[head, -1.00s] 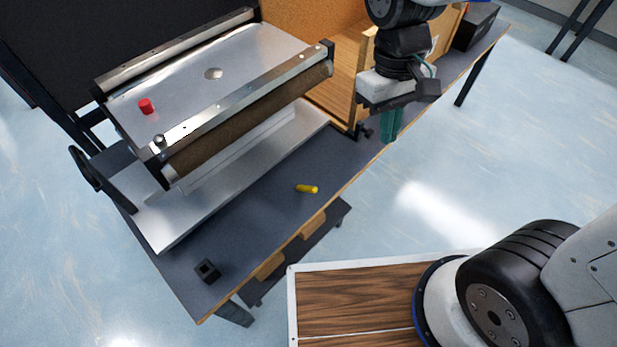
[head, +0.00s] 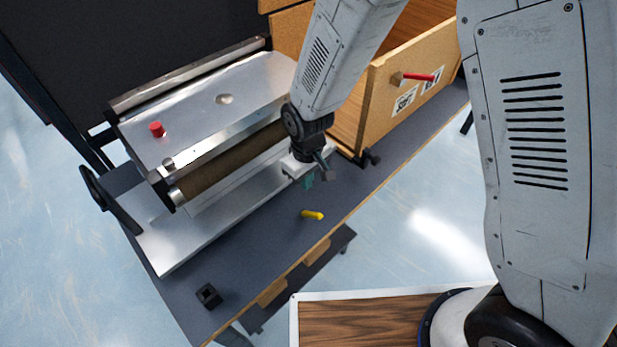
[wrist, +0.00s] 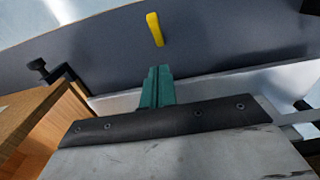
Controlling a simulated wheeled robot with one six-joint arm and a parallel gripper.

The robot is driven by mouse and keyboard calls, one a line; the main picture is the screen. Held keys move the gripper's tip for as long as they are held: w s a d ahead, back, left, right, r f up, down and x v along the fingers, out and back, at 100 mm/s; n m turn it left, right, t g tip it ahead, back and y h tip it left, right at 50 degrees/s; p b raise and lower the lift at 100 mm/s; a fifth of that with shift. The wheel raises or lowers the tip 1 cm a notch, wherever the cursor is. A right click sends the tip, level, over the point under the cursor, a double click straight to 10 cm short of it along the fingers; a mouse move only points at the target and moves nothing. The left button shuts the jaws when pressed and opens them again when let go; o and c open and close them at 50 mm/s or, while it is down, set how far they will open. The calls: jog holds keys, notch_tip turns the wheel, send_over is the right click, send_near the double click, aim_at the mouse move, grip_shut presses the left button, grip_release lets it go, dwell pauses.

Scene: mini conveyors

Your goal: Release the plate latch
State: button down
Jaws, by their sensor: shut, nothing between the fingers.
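The mini conveyor (head: 190,190) stands on the left of the bench with a bare metal top plate (head: 200,110). A red knob (head: 157,129) sits on this plate. I cannot tell which part is the plate latch. A short yellow piece (head: 312,215) is on the dark bench top near its front edge, and it shows at the top of the wrist view (wrist: 154,29). My gripper (head: 309,181), with green fingers, is over the bench at the conveyor's right end, partly hidden by my arm. In the wrist view its fingers (wrist: 157,85) are shut and empty, apart from the yellow piece.
A wooden drawer cabinet (head: 405,80) stands to the right, with a red-handled tool at its front. A black clamp (head: 370,156) is by its lower corner. A small black block (head: 208,295) is at the bench's near left corner. The bench between is mostly clear.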

aim_at(321, 217)
notch_tip(321, 217, down, 6)
jog(key=shift+r, duration=0.1)
jog(key=shift+s+d+f, duration=0.4)
jog(key=shift+f, duration=0.2)
jog(key=shift+s+d+f, duration=0.4)
jog(key=shift+f, duration=0.2)
jog(key=shift+s+d+f, duration=0.15)
jog(key=shift+s+f, duration=0.05)
jog(key=shift+f, duration=0.05)
jog(key=shift+s+d+f, duration=0.15)
jog(key=shift+s+d, duration=0.1)
jog(key=shift+s, duration=0.05)
jog(key=shift+s+d+f, duration=0.65)
jog(key=shift+d+f, duration=0.05)
jog(key=shift+f, duration=0.05)
jog(key=shift+s+f, duration=0.1)
jog(key=shift+s, duration=0.15)
jog(key=shift+d, duration=0.1)
